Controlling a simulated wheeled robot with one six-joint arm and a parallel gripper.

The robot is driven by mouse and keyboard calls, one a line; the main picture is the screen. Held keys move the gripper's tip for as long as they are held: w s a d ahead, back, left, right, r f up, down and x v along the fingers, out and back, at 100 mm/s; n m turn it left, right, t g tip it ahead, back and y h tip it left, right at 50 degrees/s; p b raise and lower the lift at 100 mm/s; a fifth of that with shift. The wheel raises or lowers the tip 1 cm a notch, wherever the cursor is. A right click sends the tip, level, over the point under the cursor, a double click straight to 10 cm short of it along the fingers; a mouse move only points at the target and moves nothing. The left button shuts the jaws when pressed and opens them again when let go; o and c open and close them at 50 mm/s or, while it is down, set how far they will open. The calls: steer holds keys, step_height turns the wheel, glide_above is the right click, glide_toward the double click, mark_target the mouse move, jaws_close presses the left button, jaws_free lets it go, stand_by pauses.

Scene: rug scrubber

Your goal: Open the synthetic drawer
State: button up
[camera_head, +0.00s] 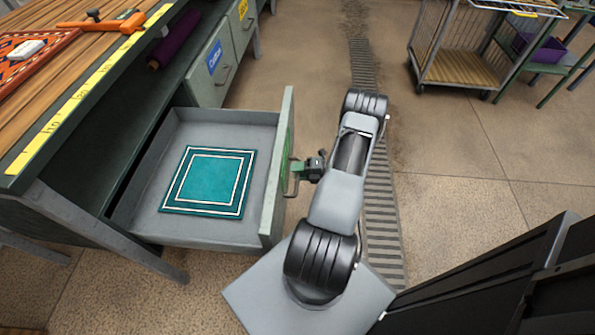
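A grey drawer (222,118) is pulled well out from under the workbench at the left. A teal square mat with white border lines (207,181) lies flat on its floor. The outer face of the drawer front is seen nearly edge-on, with a strip of green on it, so no label can be read. A metal handle (290,191) sticks out from that face to the right. My gripper (298,168) is at the handle, reaching in from the right. The fingertips are small and overlap the handle, so their grip on it cannot be made out.
Closed drawers with blue (214,57) and yellow labels stand farther back. The bench top (70,105) holds a yellow ruler, an orange clamp and a patterned rug. A wire cart (470,60) stands at the back right.

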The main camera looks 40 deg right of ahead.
steer(key=p+v, duration=0.2)
steer(key=v, duration=1.1)
steer(key=shift+s+d, duration=0.25)
steer(key=shift+s, duration=0.05)
steer(key=shift+s, duration=0.1)
